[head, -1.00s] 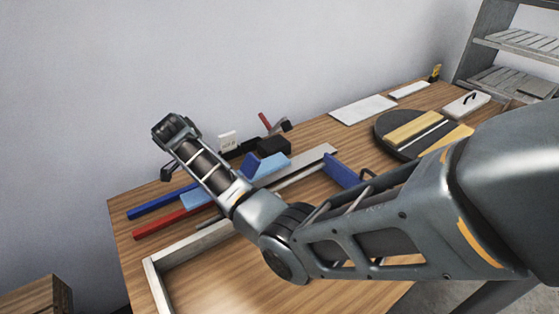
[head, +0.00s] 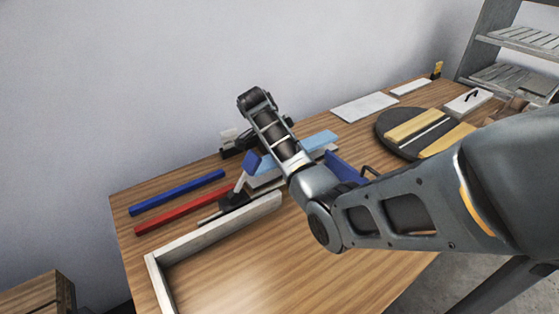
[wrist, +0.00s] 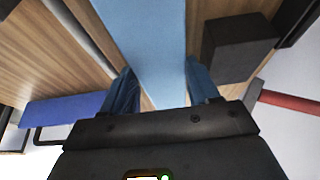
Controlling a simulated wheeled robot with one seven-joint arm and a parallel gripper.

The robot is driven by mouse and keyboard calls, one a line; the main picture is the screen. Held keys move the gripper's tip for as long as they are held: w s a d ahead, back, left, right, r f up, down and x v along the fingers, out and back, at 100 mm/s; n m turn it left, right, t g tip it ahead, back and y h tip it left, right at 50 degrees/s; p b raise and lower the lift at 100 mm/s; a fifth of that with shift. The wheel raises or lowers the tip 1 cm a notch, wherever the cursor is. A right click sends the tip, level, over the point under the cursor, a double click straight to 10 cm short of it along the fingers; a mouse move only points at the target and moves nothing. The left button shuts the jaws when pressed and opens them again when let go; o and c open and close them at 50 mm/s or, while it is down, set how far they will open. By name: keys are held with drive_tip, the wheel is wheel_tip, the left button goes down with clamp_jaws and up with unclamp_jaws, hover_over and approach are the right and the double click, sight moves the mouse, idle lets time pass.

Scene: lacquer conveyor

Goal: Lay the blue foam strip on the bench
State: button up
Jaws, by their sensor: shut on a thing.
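The light blue foam strip (head: 318,141) shows on both sides of my arm in the head view. In the wrist view the strip (wrist: 145,35) runs from the top edge down between the two fingers. My gripper (wrist: 158,70) is shut on it, with one finger along each side. My gripper is hidden behind my arm in the head view. The wooden bench (head: 240,270) lies below. I cannot tell whether the strip touches anything under it.
A dark blue strip (head: 178,192) and a red strip (head: 185,210) lie at the bench's left. A pale frame (head: 215,232) is in front. A blue handled box (head: 345,168) is beside my arm. A dark block (wrist: 238,45) is near the strip. A round dark board (head: 390,145) stands right.

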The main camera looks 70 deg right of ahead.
drive_tip(key=shift+f+b, duration=1.3)
drive_tip(key=shift+f, duration=0.55)
drive_tip(key=shift+r, duration=0.1)
drive_tip(key=o, duration=1.1)
drive_tip(key=v, duration=1.2)
drive_tip(key=shift+d+r, duration=0.1)
